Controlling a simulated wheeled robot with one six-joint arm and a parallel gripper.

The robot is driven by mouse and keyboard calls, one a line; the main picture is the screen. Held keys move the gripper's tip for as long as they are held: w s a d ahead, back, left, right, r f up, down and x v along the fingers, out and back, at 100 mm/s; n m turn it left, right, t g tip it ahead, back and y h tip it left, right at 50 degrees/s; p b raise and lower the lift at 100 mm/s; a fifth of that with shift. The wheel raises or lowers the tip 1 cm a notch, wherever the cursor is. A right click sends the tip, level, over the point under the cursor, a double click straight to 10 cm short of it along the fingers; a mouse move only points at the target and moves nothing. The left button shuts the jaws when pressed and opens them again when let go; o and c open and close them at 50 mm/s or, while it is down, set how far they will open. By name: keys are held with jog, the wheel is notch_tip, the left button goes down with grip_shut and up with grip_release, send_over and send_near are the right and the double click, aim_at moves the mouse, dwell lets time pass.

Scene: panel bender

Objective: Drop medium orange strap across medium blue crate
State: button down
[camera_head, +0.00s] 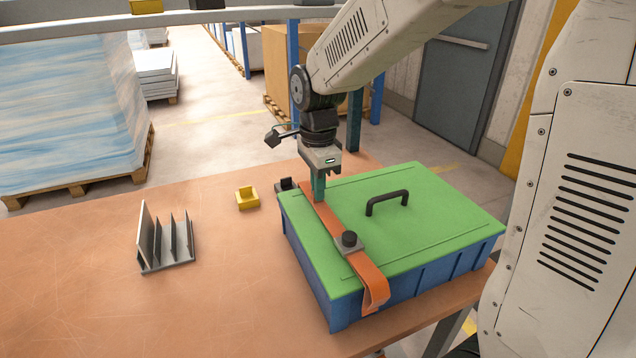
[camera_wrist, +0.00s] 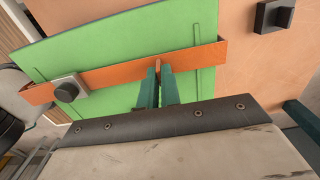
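The medium blue crate (camera_head: 420,283) stands on the table with a green lid (camera_head: 440,215) on it. The orange strap (camera_head: 330,222) lies across the left part of the lid, and its near end bends down over the crate's front side. A grey buckle with a black knob (camera_head: 349,241) sits on the strap. In the wrist view the strap (camera_wrist: 115,77) crosses the lid, and its right end reaches past the lid edge. My gripper (camera_head: 319,192) points down at the strap's far part. Its teal fingers (camera_wrist: 157,75) are close together around a small orange tab at the strap.
A black handle (camera_head: 387,201) rises from the lid. A grey slotted rack (camera_head: 166,240) and a yellow block (camera_head: 247,198) stand to the left. A small dark block (camera_head: 286,186) sits close to the crate's far left corner. The table's near left is clear.

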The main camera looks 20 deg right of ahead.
jog(key=shift+f, duration=0.25)
dwell(0.4)
jog(key=c, duration=1.5)
grip_release()
jog(key=shift+c, duration=0.2)
